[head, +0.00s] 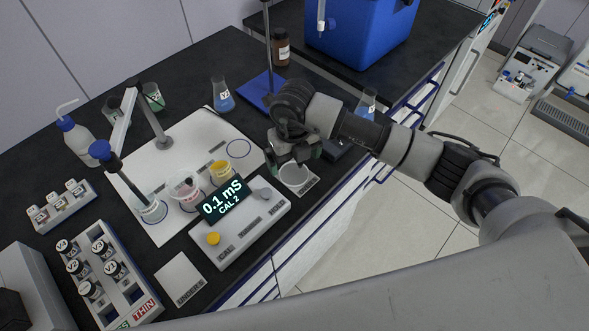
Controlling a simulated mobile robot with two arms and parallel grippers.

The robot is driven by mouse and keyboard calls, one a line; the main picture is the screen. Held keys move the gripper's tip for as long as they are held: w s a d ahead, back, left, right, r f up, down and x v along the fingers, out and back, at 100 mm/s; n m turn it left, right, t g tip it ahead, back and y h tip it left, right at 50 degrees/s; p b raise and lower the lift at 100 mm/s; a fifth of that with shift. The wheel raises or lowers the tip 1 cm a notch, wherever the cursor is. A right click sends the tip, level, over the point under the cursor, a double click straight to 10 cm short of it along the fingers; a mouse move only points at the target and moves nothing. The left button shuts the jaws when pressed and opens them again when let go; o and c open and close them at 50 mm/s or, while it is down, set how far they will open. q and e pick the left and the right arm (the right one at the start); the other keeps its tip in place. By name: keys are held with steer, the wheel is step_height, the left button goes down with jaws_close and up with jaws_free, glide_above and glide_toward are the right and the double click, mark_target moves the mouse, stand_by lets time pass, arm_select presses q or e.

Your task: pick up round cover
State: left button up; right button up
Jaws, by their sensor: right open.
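A white round cover (293,178) lies on a small pale square card on the dark bench, near its front edge. My right gripper (292,163) is directly above it, pointing down with its fingers apart and nothing visible between them. The fingertips overlap the far side of the cover in the head view; I cannot tell whether they touch it. The wrist and fingers hide part of the cover's far edge. My left gripper is not in view.
A conductivity meter (245,221) stands just left of the cover, with several cups on a white board (118,185) beyond. A flask (222,98), a stand base (262,92) and a blue box (362,35) are farther back. A vial rack (127,285) is at lower left.

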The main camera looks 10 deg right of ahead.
mark_target(292, 170)
steer(key=shift+a+f+p, duration=0.1)
steer(key=shift+f+p, duration=0.2)
steer(key=shift+f, duration=1.55)
steer(key=c, duration=0.9)
steer(key=shift+c, duration=0.3)
steer(key=shift+w+r, duration=0.1)
steer(key=shift+r, duration=0.1)
